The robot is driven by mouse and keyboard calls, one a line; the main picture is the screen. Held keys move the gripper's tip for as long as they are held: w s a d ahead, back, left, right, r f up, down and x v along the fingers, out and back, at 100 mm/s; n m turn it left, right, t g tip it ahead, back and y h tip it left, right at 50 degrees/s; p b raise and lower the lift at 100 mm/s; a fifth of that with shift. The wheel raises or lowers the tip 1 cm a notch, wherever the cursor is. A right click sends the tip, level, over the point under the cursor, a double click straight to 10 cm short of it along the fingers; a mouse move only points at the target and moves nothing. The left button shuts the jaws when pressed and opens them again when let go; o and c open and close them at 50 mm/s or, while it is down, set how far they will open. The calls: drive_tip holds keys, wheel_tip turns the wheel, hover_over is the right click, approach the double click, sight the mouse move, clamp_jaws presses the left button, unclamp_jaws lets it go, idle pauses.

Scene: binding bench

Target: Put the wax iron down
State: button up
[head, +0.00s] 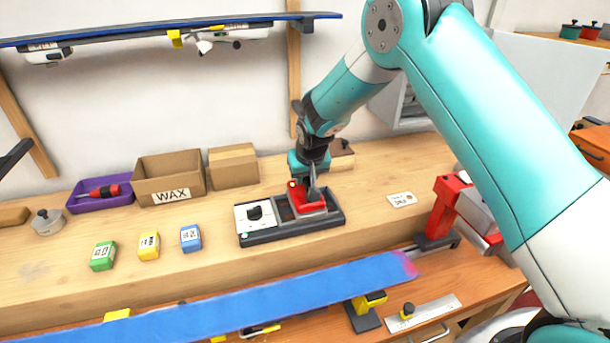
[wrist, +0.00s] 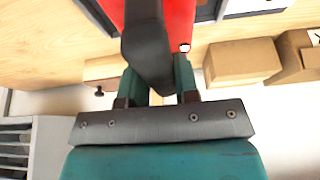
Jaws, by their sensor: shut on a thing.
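The red wax iron (head: 308,199) sits at the right part of a dark base unit (head: 292,229) on the bench. From here I cannot tell if it rests fully on the base or hangs just above it. My gripper (head: 311,174) is above the iron and shut on its dark handle (wrist: 147,45). The iron's red body (wrist: 180,22) also shows in the wrist view, beyond the fingers. The base has a white panel with a black knob (head: 255,213) on its left. The iron's underside is hidden.
Green (head: 103,256), yellow (head: 149,246) and blue (head: 191,238) wax blocks lie left of the base. Behind are a WAX box (head: 170,178), a closed carton (head: 233,166) and a purple tray (head: 99,196). A blue board (head: 250,305) lies in front. Bench right of the base is mostly clear.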

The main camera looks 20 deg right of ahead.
drive_tip(key=shift+f, duration=0.25)
drive_tip(key=o, duration=0.8)
drive_tip(key=shift+o, duration=0.2)
drive_tip(key=shift+r, duration=0.1)
drive_tip(key=shift+r, duration=0.35)
drive_tip(key=b+v, duration=0.3)
drive_tip(key=v, duration=0.9)
drive_tip(key=s+a+r+n+g+y, duration=0.1)
drive_tip(key=s+r+n, duration=0.1)
drive_tip(key=s, duration=0.9)
drive_tip(key=s+a+r+n+g+y, duration=0.1)
drive_tip(key=s+a+r+n+g, duration=0.1)
drive_tip(key=s, duration=1)
drive_tip(key=s+a+r+n+g+y, duration=0.1)
drive_tip(key=s+r+n+y, duration=0.1)
drive_tip(key=s, duration=0.9)
drive_tip(key=shift+s+a+r+n, duration=0.35)
drive_tip(key=shift+a+n, duration=0.05)
drive_tip(key=shift+n, duration=0.2)
